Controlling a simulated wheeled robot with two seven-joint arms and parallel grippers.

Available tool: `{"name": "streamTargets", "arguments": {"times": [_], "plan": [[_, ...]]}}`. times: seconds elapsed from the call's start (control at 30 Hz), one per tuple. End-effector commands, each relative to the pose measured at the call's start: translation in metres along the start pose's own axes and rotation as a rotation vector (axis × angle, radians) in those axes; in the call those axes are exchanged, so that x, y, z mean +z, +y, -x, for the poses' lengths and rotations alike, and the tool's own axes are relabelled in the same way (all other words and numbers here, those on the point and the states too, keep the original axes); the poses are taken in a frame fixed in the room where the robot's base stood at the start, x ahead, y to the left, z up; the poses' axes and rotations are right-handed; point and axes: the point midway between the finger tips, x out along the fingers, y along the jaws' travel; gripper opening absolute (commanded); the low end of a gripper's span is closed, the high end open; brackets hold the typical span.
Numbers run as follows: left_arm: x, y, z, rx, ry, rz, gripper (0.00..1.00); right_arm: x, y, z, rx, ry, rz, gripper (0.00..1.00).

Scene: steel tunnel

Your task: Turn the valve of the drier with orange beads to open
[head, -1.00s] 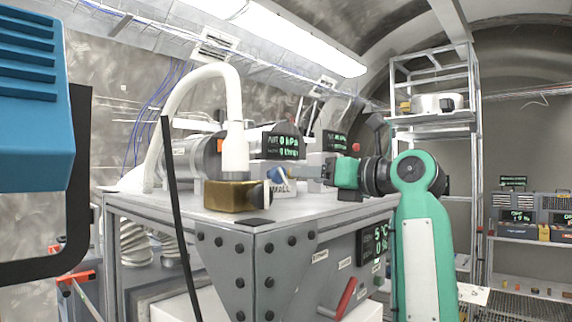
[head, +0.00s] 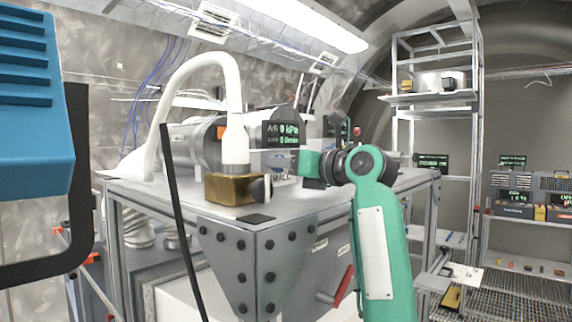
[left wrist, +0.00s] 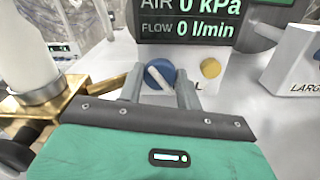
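A blue round knob with a pale bar (left wrist: 160,74) sits on a white block beneath a display reading AIR 0 kPa (left wrist: 187,20). My left gripper (left wrist: 160,85) has its two fingers apart, one on each side of the knob; whether they touch it I cannot tell. In the head view the left gripper (head: 282,161) reaches over the bench beside the brass block, and the knob is not clear there. No orange beads are distinguishable in either view. My right gripper is not in view.
A brass block (head: 232,188) with a white hose (head: 234,110) stands just left of the gripper. A yellow knob (left wrist: 210,68) and a block marked LARGE (left wrist: 295,65) are to its right. A red lever (head: 343,287) is on the bench's front. Shelves (head: 435,97) stand behind.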

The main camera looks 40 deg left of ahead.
Motion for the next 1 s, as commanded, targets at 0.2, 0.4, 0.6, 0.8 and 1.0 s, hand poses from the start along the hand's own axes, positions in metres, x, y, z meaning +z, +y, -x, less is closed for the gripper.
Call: {"name": "streamTargets", "arguments": {"times": [0.2,0.4,0.6,0.8,1.0], "plan": [[0.000,0.000,0.000,-0.001,-0.001,0.006,0.12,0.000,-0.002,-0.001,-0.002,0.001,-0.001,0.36],[-0.002,0.000,0.000,-0.001,-0.001,0.060,0.12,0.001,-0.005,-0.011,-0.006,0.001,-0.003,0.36],[-0.004,-0.001,0.000,-0.002,-0.001,0.185,0.12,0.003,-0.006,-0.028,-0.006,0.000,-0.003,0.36],[-0.003,0.000,0.000,-0.002,-0.002,0.338,0.12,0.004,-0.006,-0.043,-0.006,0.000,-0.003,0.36],[-0.002,0.000,0.000,-0.001,-0.002,0.472,0.12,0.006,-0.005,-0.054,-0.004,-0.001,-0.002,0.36]]}}
